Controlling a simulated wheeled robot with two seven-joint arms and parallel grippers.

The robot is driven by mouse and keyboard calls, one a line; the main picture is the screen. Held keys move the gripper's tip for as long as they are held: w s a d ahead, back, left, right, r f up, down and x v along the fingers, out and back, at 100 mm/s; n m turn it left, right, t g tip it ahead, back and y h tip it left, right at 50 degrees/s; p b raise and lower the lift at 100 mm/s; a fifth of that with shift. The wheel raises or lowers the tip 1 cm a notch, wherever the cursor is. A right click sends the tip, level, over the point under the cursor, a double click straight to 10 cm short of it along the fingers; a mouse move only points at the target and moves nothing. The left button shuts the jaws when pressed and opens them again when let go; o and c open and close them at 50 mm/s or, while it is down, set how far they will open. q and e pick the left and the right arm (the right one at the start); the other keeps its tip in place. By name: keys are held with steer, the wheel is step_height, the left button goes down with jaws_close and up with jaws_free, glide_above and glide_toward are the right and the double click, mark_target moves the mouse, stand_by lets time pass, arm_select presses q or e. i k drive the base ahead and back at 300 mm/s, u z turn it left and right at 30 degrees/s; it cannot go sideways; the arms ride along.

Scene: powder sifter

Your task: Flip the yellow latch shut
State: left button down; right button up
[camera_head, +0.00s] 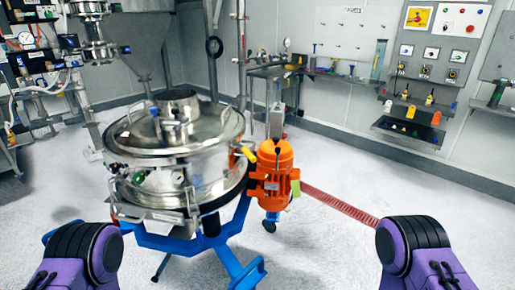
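The steel sifter (175,150) is a round drum with a domed lid, standing on a blue frame (190,240) left of centre. A small yellow latch (248,154) sits at the right side of the drum, near the lid rim. It sticks out at a slant toward the orange motor (275,170). At this size I cannot tell whether the latch is fully open or partly closed. My two purple and black arm links show at the bottom left and bottom right, well apart from the latch. Neither gripper is in view.
A red slatted strip (340,205) runs along the floor right of the motor. A side bench (275,70) and a wall panel (430,60) stand at the back. Steel equipment (45,70) fills the left. The pale floor (350,160) at the right is mostly clear.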

mark_target(249, 156)
steer(key=k, duration=0.6)
steer(key=z, duration=0.7)
steer(key=i, duration=1)
steer(key=u, duration=0.2)
